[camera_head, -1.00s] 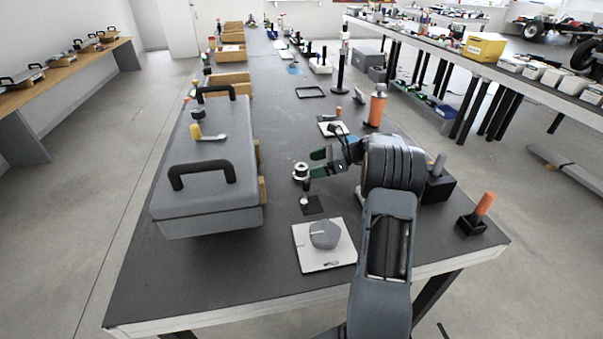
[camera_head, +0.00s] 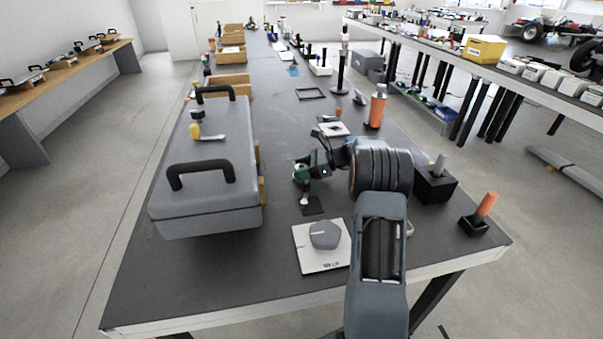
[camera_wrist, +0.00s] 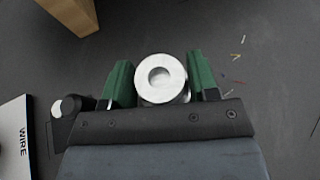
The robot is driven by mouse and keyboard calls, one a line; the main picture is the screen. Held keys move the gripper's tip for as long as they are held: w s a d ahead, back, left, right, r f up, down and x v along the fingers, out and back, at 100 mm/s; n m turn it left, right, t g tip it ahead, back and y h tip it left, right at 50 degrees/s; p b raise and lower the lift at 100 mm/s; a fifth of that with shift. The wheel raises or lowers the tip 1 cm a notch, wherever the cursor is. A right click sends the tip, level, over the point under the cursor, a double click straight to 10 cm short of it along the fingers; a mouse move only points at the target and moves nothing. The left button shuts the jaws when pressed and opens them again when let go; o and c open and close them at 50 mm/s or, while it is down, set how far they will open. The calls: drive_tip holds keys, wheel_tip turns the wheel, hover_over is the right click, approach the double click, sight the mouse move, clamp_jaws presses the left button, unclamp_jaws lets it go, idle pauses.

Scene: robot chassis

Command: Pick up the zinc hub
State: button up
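The zinc hub (camera_wrist: 145,89) is a round silver piece with a hole in its middle. In the wrist view it sits between the two green fingers of my gripper (camera_wrist: 160,82), one finger on each side. No clear gap shows between the fingers and the hub, but I cannot tell whether they press on it. In the head view my gripper (camera_head: 301,170) is low over the table, around the hub's place, and its fingers mostly hide the hub.
A small knobbed piece (camera_head: 304,201) stands on a dark square just in front. A white card (camera_head: 318,259) with a grey block lies nearer. A grey case (camera_head: 212,148) is at the left. A black holder (camera_head: 434,186) is at the right.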

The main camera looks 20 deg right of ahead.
drive_tip(key=c, duration=0.5)
drive_tip(key=shift+r, duration=0.1)
drive_tip(key=shift+c, duration=0.2)
